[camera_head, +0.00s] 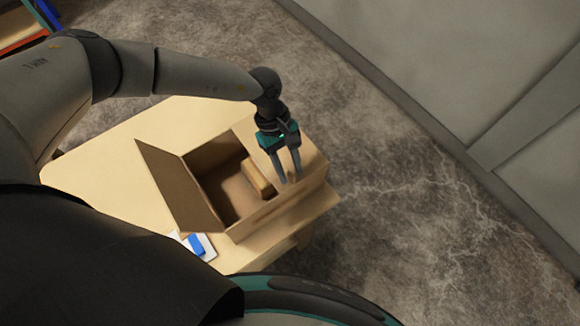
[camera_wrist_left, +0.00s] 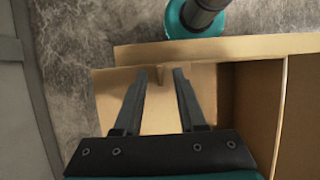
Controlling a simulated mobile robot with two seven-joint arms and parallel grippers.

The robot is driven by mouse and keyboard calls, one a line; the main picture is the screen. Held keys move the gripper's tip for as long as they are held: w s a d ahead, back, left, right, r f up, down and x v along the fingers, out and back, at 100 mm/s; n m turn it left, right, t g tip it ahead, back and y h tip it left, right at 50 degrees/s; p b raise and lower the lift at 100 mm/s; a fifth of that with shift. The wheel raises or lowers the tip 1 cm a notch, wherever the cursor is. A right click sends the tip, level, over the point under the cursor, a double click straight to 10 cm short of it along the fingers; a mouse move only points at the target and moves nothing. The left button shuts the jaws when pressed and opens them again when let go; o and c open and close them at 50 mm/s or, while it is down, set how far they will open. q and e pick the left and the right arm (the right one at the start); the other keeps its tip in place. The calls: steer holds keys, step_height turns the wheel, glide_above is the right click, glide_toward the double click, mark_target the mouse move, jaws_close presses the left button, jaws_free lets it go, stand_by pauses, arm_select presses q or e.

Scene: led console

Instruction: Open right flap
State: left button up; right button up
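An open-topped cardboard box (camera_head: 214,215) stands on the wooden table. Its left flap (camera_head: 172,185) is raised and leans outward. The right flap (camera_head: 312,160) lies roughly flat over the right part of the box; it also shows in the left wrist view (camera_wrist_left: 110,105). My left gripper (camera_head: 290,181) points down over this flap, fingers apart. In the left wrist view, a small upright tab stands near the fingertips (camera_wrist_left: 158,75); I cannot tell whether they touch it. A light brown block-like piece (camera_head: 258,178) shows beside the opening. My right gripper is not in view.
The wooden table (camera_head: 105,170) has bare room left of the box. A blue and white item (camera_head: 197,245) lies at its front edge. A grey wall or panel (camera_head: 440,80) stands at the right, with stone floor between.

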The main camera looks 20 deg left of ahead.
arm_select(q)
steer(key=shift+s+d+f, duration=0.1)
steer(key=shift+f, duration=0.25)
steer(key=shift+c, duration=0.2)
jaws_close()
stand_by(1.0)
